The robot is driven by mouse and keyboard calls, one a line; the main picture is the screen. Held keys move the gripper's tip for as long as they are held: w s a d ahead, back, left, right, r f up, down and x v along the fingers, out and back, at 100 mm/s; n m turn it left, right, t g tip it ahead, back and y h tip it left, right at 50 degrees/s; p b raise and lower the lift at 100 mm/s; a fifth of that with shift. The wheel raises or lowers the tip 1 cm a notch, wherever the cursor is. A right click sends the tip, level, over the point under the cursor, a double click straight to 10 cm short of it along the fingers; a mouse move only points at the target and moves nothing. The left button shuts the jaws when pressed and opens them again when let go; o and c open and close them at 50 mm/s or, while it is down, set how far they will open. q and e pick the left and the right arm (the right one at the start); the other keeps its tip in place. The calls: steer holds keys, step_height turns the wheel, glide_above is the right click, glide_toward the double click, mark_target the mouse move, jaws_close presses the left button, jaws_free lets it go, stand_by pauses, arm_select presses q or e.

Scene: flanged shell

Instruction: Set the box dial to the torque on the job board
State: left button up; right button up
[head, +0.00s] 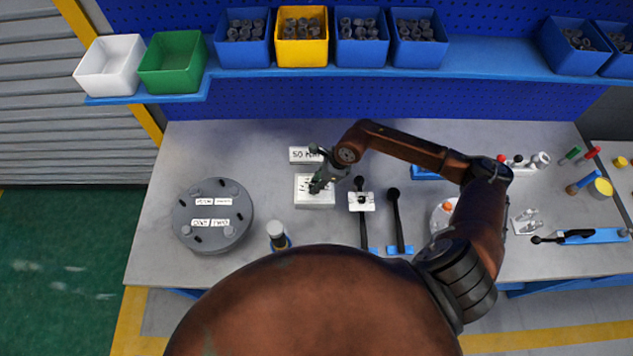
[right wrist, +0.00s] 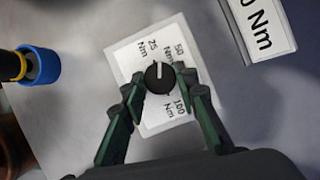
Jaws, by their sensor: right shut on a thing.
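The box (head: 314,203) with the dial is a small white block on the grey bench, seen in the right wrist view with labels 25 Nm, 50 Nm and 100 Nm. Its black dial (right wrist: 158,77) has a white mark pointing up in that view, roughly between 25 Nm and 50 Nm. My right gripper (right wrist: 160,83) is shut on the dial, a finger on either side. The job board (head: 305,155) is a white plate behind the box, appearing to read 50 Nm; the right wrist view shows only its end, "0 Nm" (right wrist: 260,25). My left gripper is not in view.
A grey flanged disc (head: 213,215) lies left of the box, with a blue-and-black cylinder (head: 278,236) in front. Black-handled tools (head: 396,220) stand to the right. Bins (head: 302,45) line the back shelf. The bench's front left corner is clear.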

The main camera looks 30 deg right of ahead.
steer(key=shift+o, duration=0.2)
steer(key=m+t+h, duration=0.1)
steer(key=m, duration=0.2)
steer(key=shift+s+a+m, duration=0.1)
steer(key=shift+a+m, duration=0.05)
steer(key=shift+m, duration=0.15)
steer(key=shift+m+t+h, duration=0.4)
steer(key=shift+m+h, duration=0.2)
steer(key=shift+m, duration=1.1)
steer(key=shift+c, duration=0.2)
steer(key=o, duration=1.2)
steer(key=shift+c, duration=0.2)
steer(key=shift+r, duration=0.1)
steer(key=v, duration=1.1)
steer(key=shift+r, duration=0.4)
steer(key=shift+s, duration=0.15)
